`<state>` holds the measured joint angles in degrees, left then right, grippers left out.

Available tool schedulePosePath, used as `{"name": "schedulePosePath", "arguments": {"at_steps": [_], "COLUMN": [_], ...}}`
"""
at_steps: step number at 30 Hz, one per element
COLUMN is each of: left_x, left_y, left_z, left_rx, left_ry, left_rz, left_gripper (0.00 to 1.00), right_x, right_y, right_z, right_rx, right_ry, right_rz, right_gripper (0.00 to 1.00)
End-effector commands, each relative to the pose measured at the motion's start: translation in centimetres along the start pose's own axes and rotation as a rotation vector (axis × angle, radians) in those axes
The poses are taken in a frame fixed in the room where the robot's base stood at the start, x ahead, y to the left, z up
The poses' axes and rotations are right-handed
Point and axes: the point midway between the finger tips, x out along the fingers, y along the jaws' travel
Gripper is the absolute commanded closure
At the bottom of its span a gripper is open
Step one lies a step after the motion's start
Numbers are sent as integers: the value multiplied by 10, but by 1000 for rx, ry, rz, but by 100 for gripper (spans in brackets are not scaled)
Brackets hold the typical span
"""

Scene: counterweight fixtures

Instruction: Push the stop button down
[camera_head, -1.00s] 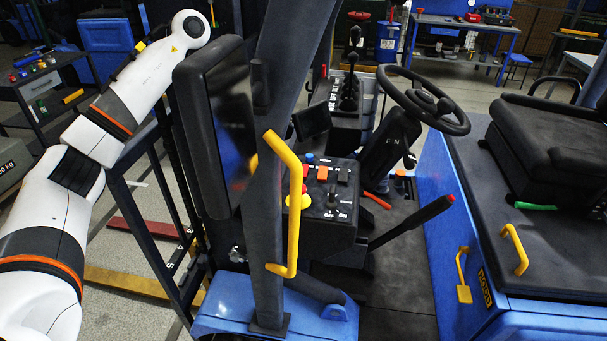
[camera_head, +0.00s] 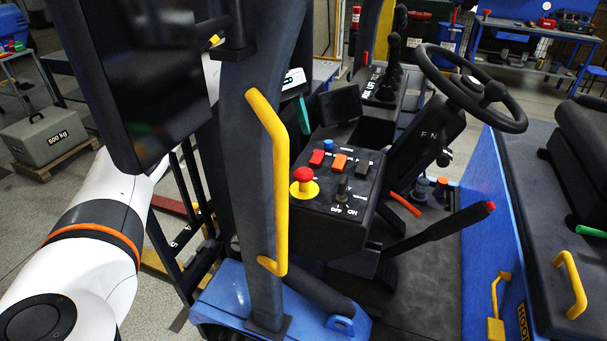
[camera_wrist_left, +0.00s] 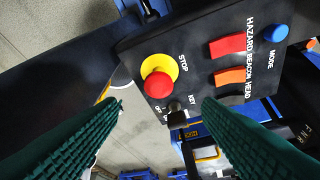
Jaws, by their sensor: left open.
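The stop button is a red mushroom knob (camera_head: 302,175) on a yellow disc, at the left side of the black control panel (camera_head: 327,213). It stands up from the disc. In the left wrist view the red knob (camera_wrist_left: 158,85) lies near the middle, beside the word STOP. My left gripper (camera_wrist_left: 163,105) is open and empty, its two green ribbed fingers spread to either side of the knob in that view and apart from it. In the head view a green finger (camera_head: 304,112) shows beyond the dark pillar, above the panel; the rest of this gripper is mostly hidden.
A dark pillar (camera_head: 258,200) with a yellow grab handle (camera_head: 281,190) and a black screen (camera_head: 150,80) stand before the panel. Red and orange rocker switches (camera_head: 339,161), a blue knob (camera_head: 328,145) and a key switch (camera_head: 342,187) sit close to the button. A steering wheel (camera_head: 510,115) is to the right.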

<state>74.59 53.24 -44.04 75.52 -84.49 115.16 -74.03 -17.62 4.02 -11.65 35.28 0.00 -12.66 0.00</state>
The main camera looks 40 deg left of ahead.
Motion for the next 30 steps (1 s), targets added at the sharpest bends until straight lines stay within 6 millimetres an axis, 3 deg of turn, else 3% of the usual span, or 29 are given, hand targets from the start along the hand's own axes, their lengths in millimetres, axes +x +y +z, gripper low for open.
{"name": "schedulePosePath", "arguments": {"at_steps": [1,9,18,30], "left_x": [7,32,71,80], "left_y": [0,0,1,0], "left_z": [3,2,1,2], "left_rx": [0,1,0,0], "left_ry": [0,3,0,1], "left_rz": [0,4,3,0], "left_gripper": [41,41,41,42], "right_x": [7,9,-5,-6], "right_y": [-3,-10,-11,-11], "right_z": [4,10,9,6], "right_rx": [-1,-1,0,0], "right_ry": [-6,-17,-14,-10], "right_rz": [-4,-12,-14,-14], "right_gripper": [100,100,100,100]}}
